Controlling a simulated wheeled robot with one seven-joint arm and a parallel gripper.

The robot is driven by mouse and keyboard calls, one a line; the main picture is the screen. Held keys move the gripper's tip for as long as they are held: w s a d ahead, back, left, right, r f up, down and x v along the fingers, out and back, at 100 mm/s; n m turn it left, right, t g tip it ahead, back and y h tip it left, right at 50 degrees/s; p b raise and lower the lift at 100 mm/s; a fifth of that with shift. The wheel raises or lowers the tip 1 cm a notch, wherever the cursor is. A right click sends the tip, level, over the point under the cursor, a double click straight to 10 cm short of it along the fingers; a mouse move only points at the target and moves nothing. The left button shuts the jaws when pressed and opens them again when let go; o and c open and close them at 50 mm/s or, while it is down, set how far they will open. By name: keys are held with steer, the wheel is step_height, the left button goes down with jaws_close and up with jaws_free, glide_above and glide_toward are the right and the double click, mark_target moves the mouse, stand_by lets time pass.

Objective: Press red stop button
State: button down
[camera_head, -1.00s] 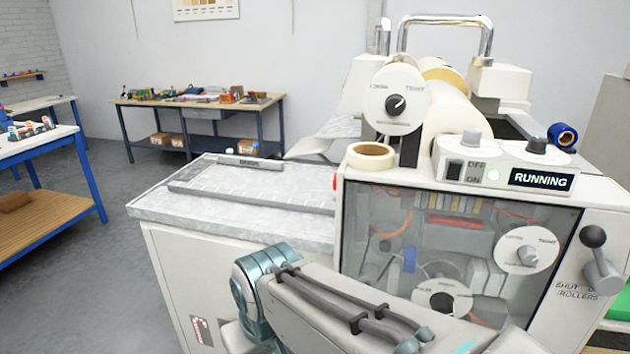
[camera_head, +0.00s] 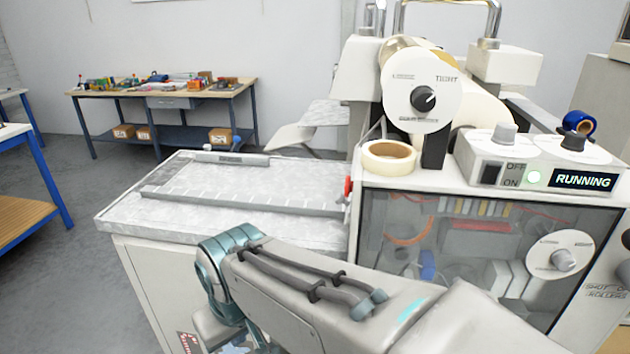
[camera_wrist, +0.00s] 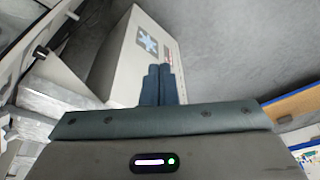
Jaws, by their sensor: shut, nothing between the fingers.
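A small red button-like part (camera_head: 348,188) shows at the left side of the machine (camera_head: 460,182), beside the end of the grey flat bed (camera_head: 270,172). It is partly seen edge-on, and I cannot tell its full shape. A white cabinet side with a blue label (camera_wrist: 147,41) lies beyond the fingertips. The red part is not clearly seen in the wrist view.
A tape roll (camera_head: 389,158) lies on top of the machine's casing. A dark OFF/ON switch (camera_head: 490,173) and several knobs sit on the machine. A workbench (camera_head: 165,92) stands at the back wall.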

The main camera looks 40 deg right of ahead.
mark_target(350, 187)
steer(key=w+d+r+m+g+h+p, duration=0.1)
steer(key=w+d+m+g+h, duration=0.25)
steer(key=d, duration=0.45)
steer(key=w+d+m+g+h+p, duration=0.1)
steer(key=w+d+m+g+h, duration=0.1)
steer(key=w+d+h, duration=0.5)
steer(key=w+d+r+m+t+h+p, duration=0.1)
steer(key=w+d+r+m+h, duration=0.2)
steer(key=w+d+r+h, duration=0.3)
step_height(350, 187, up, 4)
steer(key=shift+w+d+r+h, duration=0.1)
steer(key=shift+w+d+h, duration=0.2)
steer(key=shift+w, duration=0.2)
steer(key=shift+m+p, duration=0.25)
steer(key=shift+p, duration=0.05)
steer(key=s+d, duration=0.5)
steer(key=s, duration=0.1)
steer(key=shift+s+d, duration=0.3)
steer(key=shift+s, duration=0.1)
stand_by(0.3)
